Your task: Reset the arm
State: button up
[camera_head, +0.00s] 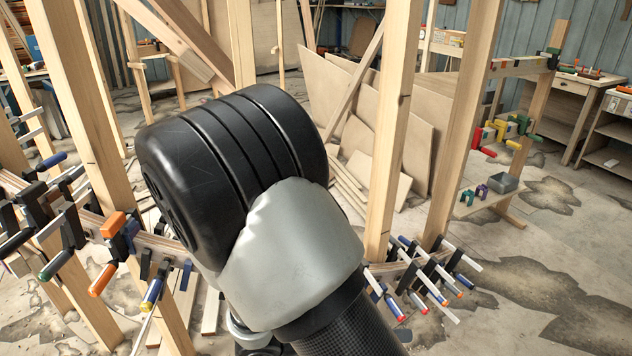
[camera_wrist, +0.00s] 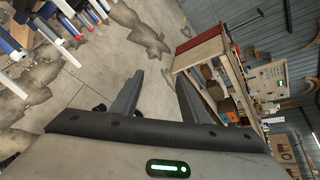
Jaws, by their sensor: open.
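My arm (camera_head: 295,250) fills the middle of the head view, with a large black joint and a grey link. My gripper is hidden behind it there or out of that view. In the wrist view my gripper (camera_wrist: 158,98) shows two dark fingers standing well apart. Nothing is between them, and they point toward the bare floor and the workbench beyond. The wrist view is strongly tilted.
Wooden posts (camera_head: 395,130) stand close around my arm. Clamps crowd the left rail (camera_head: 150,243) and the lower right (camera_head: 425,275). A workbench (camera_head: 560,95) stands at the far right and shows in the wrist view (camera_wrist: 215,45). Stained floor (camera_head: 540,250) at right is clear.

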jog(key=s+r+m+y+p, duration=0.2)
jog(key=r+m+y+p, duration=0.2)
jog(key=r+m, duration=0.6)
jog(key=s+r+m+t+y+p, duration=0.1)
jog(key=r+m+y+p, duration=0.3)
jog(key=r+m+p, duration=0.5)
jog(key=s+d+r+m+t+y+p, duration=0.1)
jog(key=s+r+m+y+p, duration=0.2)
jog(key=r, duration=1.9)
jog(key=m+y+p, duration=0.1)
jog(key=m+p, duration=0.2)
jog(key=m, duration=0.5)
jog(key=shift+s+m+y+p, duration=0.25)
jog(key=shift+m+y+p, duration=0.05)
